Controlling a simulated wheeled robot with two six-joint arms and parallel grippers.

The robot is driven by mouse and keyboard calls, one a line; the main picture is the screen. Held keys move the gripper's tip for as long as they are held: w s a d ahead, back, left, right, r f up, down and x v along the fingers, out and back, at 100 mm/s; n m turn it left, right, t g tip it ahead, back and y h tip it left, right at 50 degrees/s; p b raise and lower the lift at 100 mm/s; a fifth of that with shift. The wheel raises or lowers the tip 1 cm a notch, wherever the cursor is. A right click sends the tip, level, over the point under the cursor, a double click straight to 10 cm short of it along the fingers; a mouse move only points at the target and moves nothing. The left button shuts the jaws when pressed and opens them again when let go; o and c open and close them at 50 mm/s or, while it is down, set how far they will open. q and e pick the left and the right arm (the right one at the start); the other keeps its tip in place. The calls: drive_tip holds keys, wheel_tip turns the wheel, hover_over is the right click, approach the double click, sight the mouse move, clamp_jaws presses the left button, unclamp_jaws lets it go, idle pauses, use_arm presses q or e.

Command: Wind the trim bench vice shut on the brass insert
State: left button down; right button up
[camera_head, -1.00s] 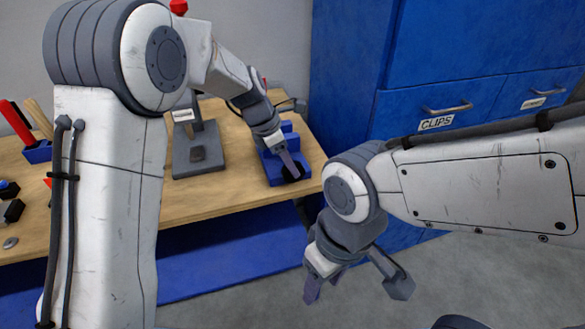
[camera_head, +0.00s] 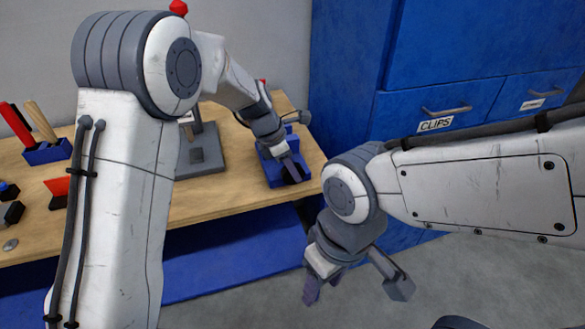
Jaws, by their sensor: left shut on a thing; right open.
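The blue bench vice (camera_head: 272,178) stands at the right end of the wooden bench, near its front edge. My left gripper (camera_head: 292,173) reaches down over the front of the vice and is shut on the vice handle, a small dark part there that is mostly hidden by the fingers. The brass insert cannot be made out; the gripper and wrist cover the jaw area. How wide the vice jaws stand cannot be told. My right gripper (camera_head: 321,289) is open and empty, pointing down over the floor, in front of the bench and apart from it.
A grey-based stand (camera_head: 205,160) is left of the vice on the bench (camera_head: 235,190). A blue holder (camera_head: 47,152) with red and wooden handles is at the far left. Blue cabinets (camera_head: 445,50), one drawer labelled CLIPS, stand right of the bench. My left arm hides some of the bench.

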use_arm(q)
drive_tip(key=shift+w+d+r+g+y+p, duration=0.15)
drive_tip(key=shift+y+p, duration=0.4)
drive_tip(key=shift+p, duration=1.6)
drive_tip(key=shift+s+g+y+p, duration=0.1)
drive_tip(key=shift+g+y+p, duration=0.35)
drive_tip(key=shift+p, duration=1.65)
drive_tip(key=shift+w+d+r+y+p, duration=0.1)
drive_tip(key=shift+y+p, duration=0.6)
drive_tip(key=shift+p, duration=1.45)
drive_tip(key=shift+f+y+p, duration=0.2)
drive_tip(key=shift+y+p, duration=0.25)
drive_tip(key=shift+y, duration=0.05)
drive_tip(key=shift+d+f+g+y, duration=0.1)
drive_tip(key=shift+f+g+y, duration=0.15)
drive_tip(key=shift+y, duration=0.25)
drive_tip(key=shift+g+y, duration=0.25)
drive_tip(key=shift+y, duration=0.25)
drive_tip(key=shift+r, duration=0.1)
drive_tip(key=c, duration=0.7)
unclamp_jaws()
drive_tip(key=shift+d+b, duration=0.1)
drive_tip(key=shift+b, duration=0.2)
